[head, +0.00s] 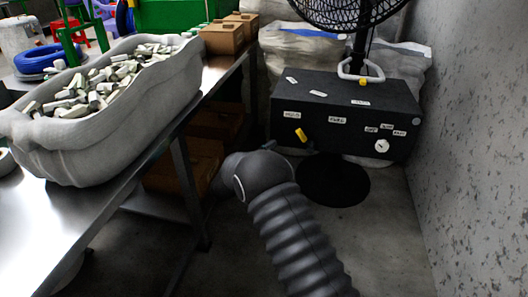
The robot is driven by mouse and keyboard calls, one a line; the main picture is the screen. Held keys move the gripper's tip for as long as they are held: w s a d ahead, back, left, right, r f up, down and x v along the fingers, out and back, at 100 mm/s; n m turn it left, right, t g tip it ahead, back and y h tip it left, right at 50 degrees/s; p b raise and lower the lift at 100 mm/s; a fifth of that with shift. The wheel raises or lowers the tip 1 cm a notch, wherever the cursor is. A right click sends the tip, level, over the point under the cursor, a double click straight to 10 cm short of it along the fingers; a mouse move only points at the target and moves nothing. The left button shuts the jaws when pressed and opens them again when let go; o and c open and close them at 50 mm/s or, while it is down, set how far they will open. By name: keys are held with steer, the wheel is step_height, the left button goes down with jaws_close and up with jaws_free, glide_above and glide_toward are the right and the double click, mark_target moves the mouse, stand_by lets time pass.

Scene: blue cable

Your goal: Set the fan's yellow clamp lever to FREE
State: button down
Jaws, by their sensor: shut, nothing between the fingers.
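The yellow clamp lever (301,135) is on the front of the fan's black box (345,140). It tilts, with its upper end leaning left, toward a white label (292,114) that seems to read HOLD. A second label (337,120), right of it, seems to read FREE. The black fan (350,14) stands above the box on a pole. My gripper (296,149) is mostly hidden behind my dark wrist; a small dark part shows just below the lever. It is shut and empty. I cannot tell whether it touches the lever.
A white dial (382,146) with small labels is at the box's right. A metal table (130,190) with a grey bin (150,85) of pieces stands left. A speckled wall (470,130) closes the right side. Cardboard boxes (185,170) sit under the table. Floor is clear right of my arm.

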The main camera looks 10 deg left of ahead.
mark_target(305, 138)
steer(key=shift+w+d+r+p, duration=0.15)
steer(key=shift+w+d+r, duration=0.25)
steer(key=shift+w+d, duration=0.4)
steer(key=shift+w+d+r+p, duration=0.1)
steer(key=shift+w+d+r, duration=0.4)
steer(key=shift+d, duration=0.6)
steer(key=shift+w+d+r+p, duration=0.15)
steer(key=shift+w+d+r, duration=0.2)
steer(key=shift+w+d, duration=0.45)
